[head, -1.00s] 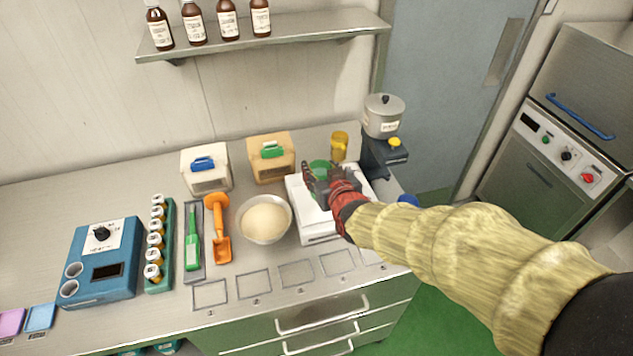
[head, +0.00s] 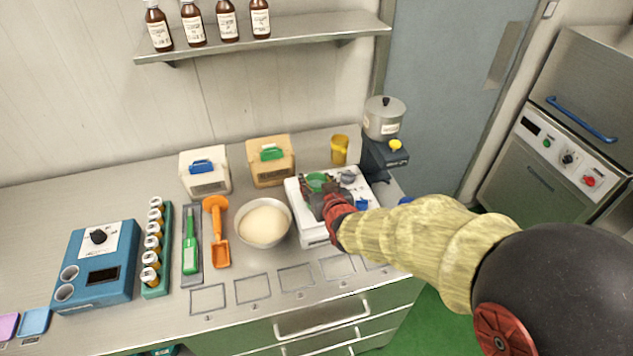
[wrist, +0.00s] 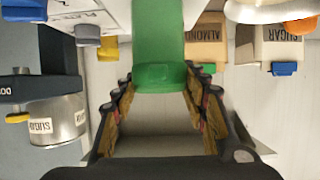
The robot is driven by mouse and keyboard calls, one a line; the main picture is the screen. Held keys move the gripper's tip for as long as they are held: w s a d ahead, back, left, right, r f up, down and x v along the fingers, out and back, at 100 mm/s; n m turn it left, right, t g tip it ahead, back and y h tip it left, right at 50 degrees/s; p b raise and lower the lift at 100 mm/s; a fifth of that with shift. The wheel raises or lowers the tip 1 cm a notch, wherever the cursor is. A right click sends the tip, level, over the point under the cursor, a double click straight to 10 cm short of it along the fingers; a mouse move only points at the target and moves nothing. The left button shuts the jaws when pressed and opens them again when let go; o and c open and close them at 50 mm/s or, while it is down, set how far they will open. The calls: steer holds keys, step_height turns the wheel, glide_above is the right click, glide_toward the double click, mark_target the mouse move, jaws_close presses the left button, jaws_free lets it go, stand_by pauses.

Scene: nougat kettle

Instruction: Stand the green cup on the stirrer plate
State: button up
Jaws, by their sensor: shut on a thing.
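My gripper (head: 318,192) is shut on the green cup (head: 316,181), which shows between the fingers in the wrist view (wrist: 160,45). In the head view, the cup is over the white stirrer plate unit (head: 315,232), towards its back left. My gripper and forearm hide much of the unit's top. I cannot tell whether the cup's base touches the plate or hangs above it.
A bowl (head: 263,222) is close on the left. Two boxes stand behind, the tan one (head: 270,162) nearer. Marked squares (head: 252,287) in front are empty.

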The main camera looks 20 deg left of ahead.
steer(key=o, duration=1.3)
steer(key=shift+o, duration=0.2)
steer(key=shift+r, duration=0.1)
steer(key=shift+s+d+r+p, duration=0.15)
steer(key=shift+s+p, duration=0.05)
steer(key=shift+p, duration=0.1)
steer(key=p+v, duration=0.1)
steer(key=v, duration=1)
steer(key=shift+s+p, duration=0.25)
steer(key=shift+p, duration=0.1)
steer(key=shift+d, duration=0.1)
